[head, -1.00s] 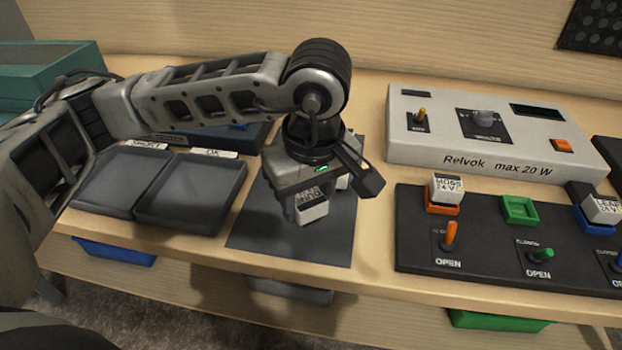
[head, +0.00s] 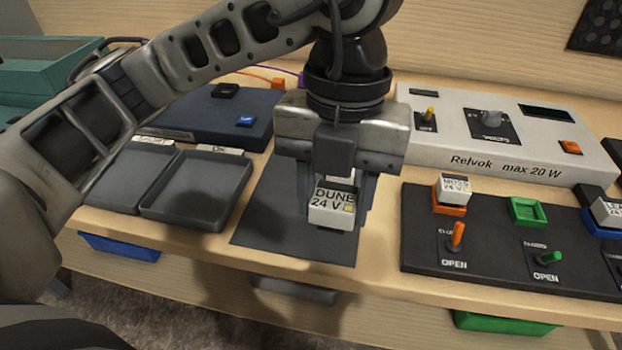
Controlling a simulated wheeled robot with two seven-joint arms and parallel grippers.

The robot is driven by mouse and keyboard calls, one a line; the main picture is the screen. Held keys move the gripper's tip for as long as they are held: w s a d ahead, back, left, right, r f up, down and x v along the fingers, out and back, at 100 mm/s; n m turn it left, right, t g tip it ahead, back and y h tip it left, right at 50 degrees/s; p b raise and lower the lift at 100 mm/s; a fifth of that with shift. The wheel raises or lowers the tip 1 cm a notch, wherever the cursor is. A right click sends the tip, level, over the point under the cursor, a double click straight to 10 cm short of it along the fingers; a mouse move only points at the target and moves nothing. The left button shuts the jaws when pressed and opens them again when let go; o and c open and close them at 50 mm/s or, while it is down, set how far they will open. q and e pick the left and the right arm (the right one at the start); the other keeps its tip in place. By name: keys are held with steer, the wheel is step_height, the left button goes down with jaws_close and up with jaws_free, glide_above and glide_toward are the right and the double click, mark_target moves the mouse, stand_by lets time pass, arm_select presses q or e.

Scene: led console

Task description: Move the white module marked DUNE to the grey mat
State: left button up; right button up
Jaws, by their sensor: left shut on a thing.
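The white module marked DUNE 24 V (head: 331,214) is in the jaws of my left gripper (head: 334,205), its label facing the camera. The gripper points down over the grey mat (head: 275,237), and the module is over the mat's right part. I cannot tell whether its underside touches the mat. My right gripper is not in view.
Two dark trays (head: 197,225) lie left of the mat. Right of it, a black panel (head: 420,248) holds a white MOSS module (head: 453,188) in an orange socket, an empty green socket (head: 527,212) and upright switches. A grey Relvok box (head: 440,149) stands behind.

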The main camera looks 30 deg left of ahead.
arm_select(q)
steer(key=shift+a, duration=0.25)
steer(key=shift+n, duration=0.3)
steer(key=w+a+f, duration=0.1)
steer(key=a+f, duration=0.1)
steer(key=a, duration=0.1)
steer(key=w+a+f+p, duration=0.1)
steer(key=w+a+f, duration=0.1)
steer(key=a+f, duration=0.1)
steer(key=w+a+f, duration=0.1)
steer(key=a+f, duration=0.2)
steer(key=a, duration=0.2)
steer(key=shift+w+a+f+p, duration=0.2)
steer(key=shift+w+p, duration=0.1)
steer(key=shift+p, duration=0.1)
steer(key=shift+w+a+f, duration=0.15)
steer(key=shift+a+f, duration=0.15)
steer(key=shift+f, duration=0.15)
steer(key=f, duration=0.3)
steer(key=shift+a+f, duration=0.15)
steer(key=shift+a, duration=0.15)
steer(key=shift+w+f, duration=0.1)
steer(key=shift+f, duration=0.1)
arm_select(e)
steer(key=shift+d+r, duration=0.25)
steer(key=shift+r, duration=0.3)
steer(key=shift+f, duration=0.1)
